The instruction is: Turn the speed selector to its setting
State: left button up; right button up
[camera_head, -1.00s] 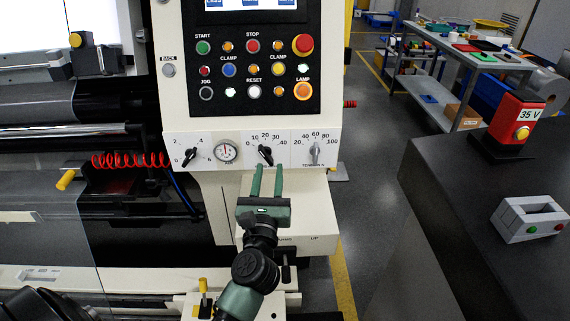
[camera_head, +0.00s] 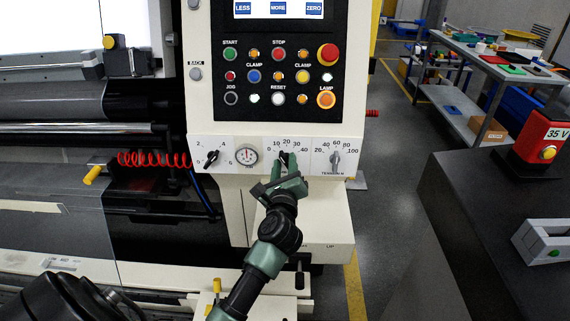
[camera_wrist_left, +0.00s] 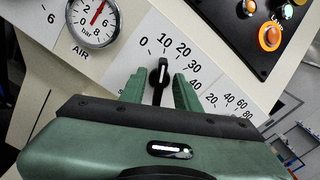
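In the left wrist view the knob (camera_wrist_left: 159,76) has a white mark pointing at about 10. My left gripper (camera_head: 281,168) reaches up to it from below, rolled to one side. In the left wrist view its green fingers (camera_wrist_left: 159,90) stand on either side of the knob, with a narrow gap showing at each side. My right gripper is not in view.
A black knob (camera_head: 212,158) and a round air gauge (camera_head: 247,155) sit left of this dial; a grey tension knob (camera_head: 335,160) sits close on its right. The button panel (camera_head: 278,75) is above. A red coiled hose (camera_head: 153,158) hangs at left.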

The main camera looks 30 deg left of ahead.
pick_arm(q)
jog(key=shift+c, duration=0.3)
grip_shut()
